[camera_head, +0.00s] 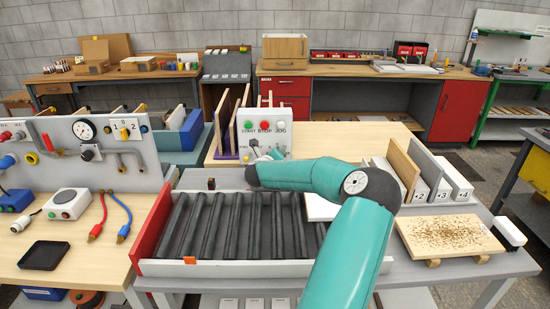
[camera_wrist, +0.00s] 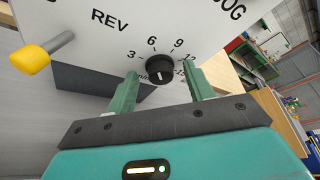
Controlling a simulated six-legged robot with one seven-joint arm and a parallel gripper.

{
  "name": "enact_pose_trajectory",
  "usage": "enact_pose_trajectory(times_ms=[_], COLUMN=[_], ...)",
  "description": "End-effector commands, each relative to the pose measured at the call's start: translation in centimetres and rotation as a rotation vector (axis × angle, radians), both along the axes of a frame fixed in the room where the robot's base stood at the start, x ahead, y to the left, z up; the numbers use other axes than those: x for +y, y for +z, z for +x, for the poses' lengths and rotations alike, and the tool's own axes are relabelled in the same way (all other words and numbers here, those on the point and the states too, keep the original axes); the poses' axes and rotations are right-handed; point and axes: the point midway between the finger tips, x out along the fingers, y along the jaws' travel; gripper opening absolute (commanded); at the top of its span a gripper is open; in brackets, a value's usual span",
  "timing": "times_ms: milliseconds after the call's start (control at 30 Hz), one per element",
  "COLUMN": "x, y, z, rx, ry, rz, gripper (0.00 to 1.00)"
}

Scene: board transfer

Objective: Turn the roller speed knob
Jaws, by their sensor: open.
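The roller speed knob (camera_wrist: 160,70) is a round black dial with a white mark and numbers 3, 6, 9, 12 around it, on a white control panel (camera_wrist: 110,60). My gripper (camera_wrist: 163,95) is open, with its two green fingers on either side of the knob in the wrist view. I cannot tell whether the fingers touch it. In the head view the panel (camera_head: 280,142) carries START, STOP and JOG buttons, and my arm and gripper (camera_head: 258,158) hide the knob.
A yellow-tipped lever (camera_wrist: 32,58) marked REV sticks out of the panel at the left. The roller conveyor (camera_head: 150,268) lies in front of the panel. A speckled board (camera_head: 450,236) and white numbered blocks (camera_head: 440,190) are at the right.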

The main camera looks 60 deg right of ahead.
Motion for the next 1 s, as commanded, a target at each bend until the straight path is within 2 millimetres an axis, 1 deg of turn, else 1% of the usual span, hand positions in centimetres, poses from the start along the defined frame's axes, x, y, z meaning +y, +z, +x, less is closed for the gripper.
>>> enact_pose_trajectory(times_ms=[33, 167, 200, 233, 400, 700, 1000], x=[0.01, 0.02, 0.02, 0.03, 0.08, 0.19, 0.11], y=[0.01, 0.01, 0.01, 0.01, -0.04, -0.22, -0.22], z=[-0.01, -0.02, -0.02, -0.02, 0.10, 0.23, 0.06], rx=[0.000, 0.000, 0.000, 0.000, 0.011, 0.106, 0.120], ry=[0.000, 0.000, 0.000, 0.000, 0.001, 0.002, 0.000], rz=[0.000, 0.000, 0.000, 0.000, -0.004, -0.051, -0.058], gripper=[0.47, 0.21, 0.13, 0.08, 0.08, 0.08, 0.08])
